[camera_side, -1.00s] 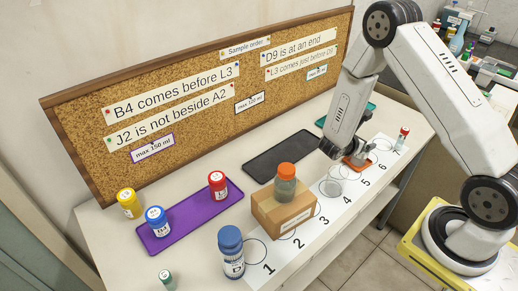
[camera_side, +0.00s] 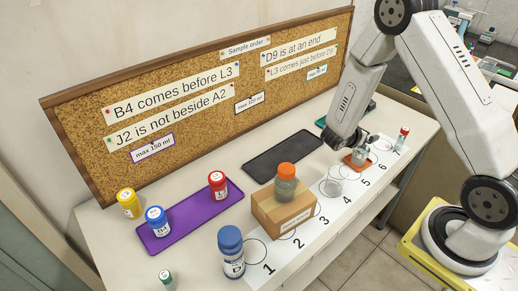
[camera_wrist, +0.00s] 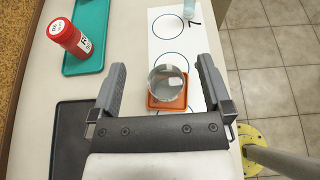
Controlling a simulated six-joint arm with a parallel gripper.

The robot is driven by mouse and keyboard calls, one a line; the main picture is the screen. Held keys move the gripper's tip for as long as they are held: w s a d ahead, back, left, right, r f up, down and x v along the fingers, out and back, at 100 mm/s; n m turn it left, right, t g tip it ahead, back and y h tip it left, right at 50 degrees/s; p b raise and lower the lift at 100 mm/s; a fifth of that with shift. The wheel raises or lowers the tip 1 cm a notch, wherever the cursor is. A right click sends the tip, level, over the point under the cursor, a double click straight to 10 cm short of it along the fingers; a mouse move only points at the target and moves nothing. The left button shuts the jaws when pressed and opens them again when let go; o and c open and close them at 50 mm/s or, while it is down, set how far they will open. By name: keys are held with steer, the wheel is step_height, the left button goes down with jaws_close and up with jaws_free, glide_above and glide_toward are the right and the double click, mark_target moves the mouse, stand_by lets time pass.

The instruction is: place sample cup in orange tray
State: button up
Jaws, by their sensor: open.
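The sample cup (camera_wrist: 167,80), a small clear and grey cup, stands upright on the small orange tray (camera_wrist: 156,105). In the side view the cup (camera_side: 359,154) and the orange tray (camera_side: 349,161) are at the far part of the numbered strip, partly hidden by my arm. My gripper (camera_wrist: 162,64) is open. Its two fingers lie to the left and right of the cup in the wrist view, with a gap on each side. In the side view my gripper (camera_side: 366,140) is just above the cup.
A cardboard box (camera_side: 283,212) carries an orange-capped jar (camera_side: 286,182). A black tray (camera_wrist: 68,135) is empty.

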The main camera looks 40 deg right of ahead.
steer(key=shift+s+a, duration=0.1)
steer(key=s+a+r+m+t+y, duration=0.1)
steer(key=s+a+r+m+y, duration=0.1)
steer(key=a+m+y, duration=0.2)
steer(key=s+a+r+m+y, duration=0.1)
steer(key=a+r+m+y, duration=0.2)
steer(key=a+m+y, duration=0.2)
steer(key=s+a+r+m+t+y, duration=0.1)
steer(key=s+a+r+m+y, duration=0.1)
steer(key=a+m, duration=0.7)
steer(key=a+r+y, duration=0.1)
steer(key=a+y, duration=0.1)
steer(key=a, duration=0.3)
steer(key=shift+s+r+t, duration=0.25)
steer(key=shift+s+t, duration=0.05)
